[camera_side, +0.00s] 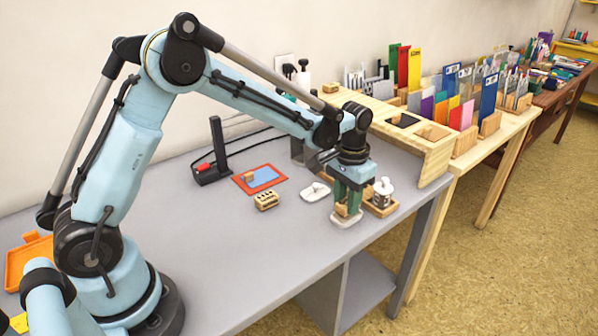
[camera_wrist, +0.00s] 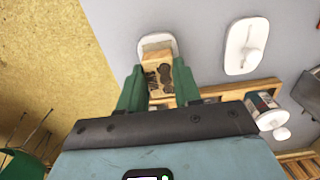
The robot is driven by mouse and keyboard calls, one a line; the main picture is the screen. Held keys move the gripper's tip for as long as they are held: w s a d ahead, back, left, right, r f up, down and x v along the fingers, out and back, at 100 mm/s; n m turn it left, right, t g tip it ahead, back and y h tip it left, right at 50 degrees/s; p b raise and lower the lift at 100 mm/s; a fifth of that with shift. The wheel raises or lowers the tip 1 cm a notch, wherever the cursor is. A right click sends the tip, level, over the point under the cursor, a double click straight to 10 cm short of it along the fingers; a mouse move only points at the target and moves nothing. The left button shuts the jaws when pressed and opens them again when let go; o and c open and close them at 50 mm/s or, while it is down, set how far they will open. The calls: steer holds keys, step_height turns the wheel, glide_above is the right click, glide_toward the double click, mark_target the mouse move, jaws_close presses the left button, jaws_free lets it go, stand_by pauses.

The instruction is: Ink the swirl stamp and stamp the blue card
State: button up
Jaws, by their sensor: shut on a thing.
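My gripper (camera_side: 348,205) is shut on a wooden stamp (camera_wrist: 158,74) with a dark swirl picture on its face, seen between the green fingers in the wrist view. The stamp stands upright over a pale, white-rimmed inkpad (camera_side: 347,220), which also shows in the wrist view (camera_wrist: 150,40). I cannot tell whether the stamp touches the pad; its underside is hidden. The blue card (camera_side: 265,176) lies on a red-bordered mat (camera_side: 270,185), left of the gripper in the side view, with a small wooden piece at its left edge.
A white lid-like piece with a knob (camera_side: 316,191) lies left of the inkpad. A wooden block with holes (camera_side: 266,200) is farther left. A wooden tray (camera_side: 383,210) with a white bottle (camera_side: 383,187) stands close right of my gripper. The table's front is clear.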

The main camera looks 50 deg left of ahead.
steer(key=shift+f, duration=0.35)
stand_by(1.1)
steer(key=shift+r, duration=3.55)
steer(key=a+n, duration=0.4)
steer(key=a, duration=0.8)
steer(key=n, duration=0.5)
glide_above(264, 176)
steer(key=shift+w+a+f, duration=0.1)
steer(key=shift+f, duration=3.2)
steer(key=shift+f, duration=0.55)
